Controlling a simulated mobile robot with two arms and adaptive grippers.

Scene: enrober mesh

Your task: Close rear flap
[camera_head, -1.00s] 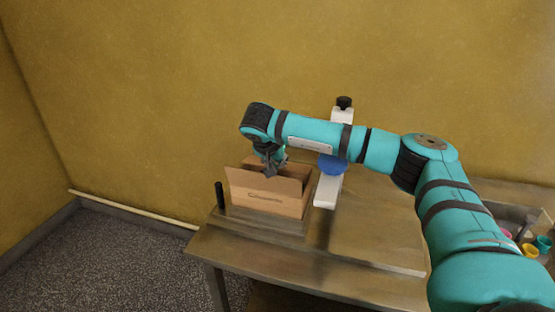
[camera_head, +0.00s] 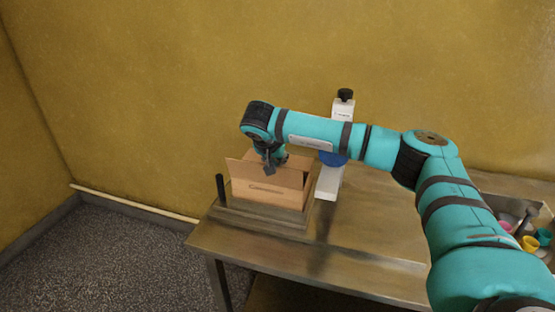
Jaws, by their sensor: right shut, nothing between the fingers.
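An open brown cardboard box (camera_head: 268,190) with dark print on its front sits on a low tray (camera_head: 262,218) on the metal table. My right gripper (camera_head: 269,169) points down over the box opening, just behind the front flap. Its fingers are shut and empty. I cannot tell whether it touches a flap. My left gripper is not in view.
A white stand (camera_head: 329,183) with a black knob and a blue round part is right of the box. A black post (camera_head: 220,190) rises at the tray's left. A bin with colored cups (camera_head: 530,243) is far right. The table front (camera_head: 330,268) is clear.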

